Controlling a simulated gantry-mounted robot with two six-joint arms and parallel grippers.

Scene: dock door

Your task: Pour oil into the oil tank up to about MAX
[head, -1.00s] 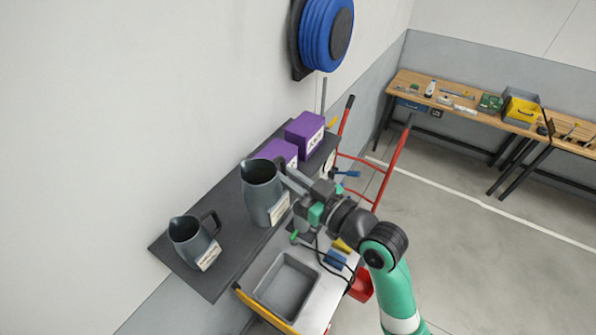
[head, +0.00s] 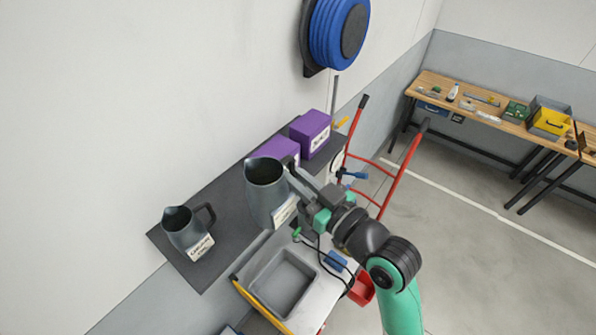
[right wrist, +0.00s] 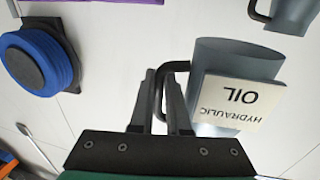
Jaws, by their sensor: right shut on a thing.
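A large grey jug (head: 263,200) with a dark handle is upright over the dark shelf (head: 212,265). In the right wrist view its label reads HYDRAULIC OIL (right wrist: 240,103), upside down there. My right gripper (head: 300,182) is shut on the handle of this jug, on its right side; the right wrist view shows the fingers (right wrist: 160,105) around the handle. I cannot tell whether the jug's base touches the shelf. A smaller labelled jug (head: 181,228) stands at the shelf's left end. No oil tank or MAX mark is clearly recognisable. My left gripper is not in view.
Two purple boxes (head: 312,128) stand at the shelf's far end. A grey tray (head: 283,284) lies on a lower surface in front. A red hand truck (head: 404,160) and a blue reel (head: 338,35) are beyond. A wooden bench (head: 478,108) stands far right, with open floor before it.

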